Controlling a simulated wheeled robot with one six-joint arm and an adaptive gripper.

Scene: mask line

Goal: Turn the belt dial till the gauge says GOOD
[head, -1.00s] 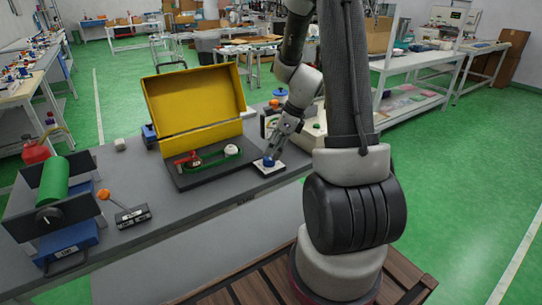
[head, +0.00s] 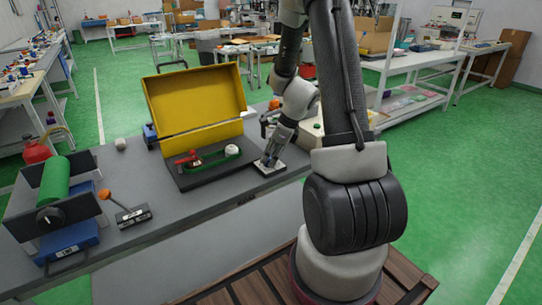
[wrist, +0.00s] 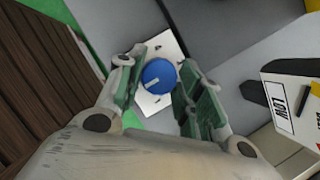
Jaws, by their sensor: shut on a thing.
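The belt dial (wrist: 157,76) is a round blue knob with a pale pointer line, on a white square plate (wrist: 150,103). My gripper (wrist: 161,66) is shut on the dial, with one green-padded finger on each side of it. In the head view my gripper (head: 267,163) reaches down to the plate (head: 276,170) and hides most of the dial. At the right of the wrist view a gauge (wrist: 285,92) shows a white LOW label. The rest of its face is cut off, so its full reading is not visible.
Left of the dial, a black base (head: 212,174) carries a green belt loop and a red part under an open yellow cover (head: 195,100). A lever with an orange knob (head: 104,194) and a green roller (head: 54,181) stand further left.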

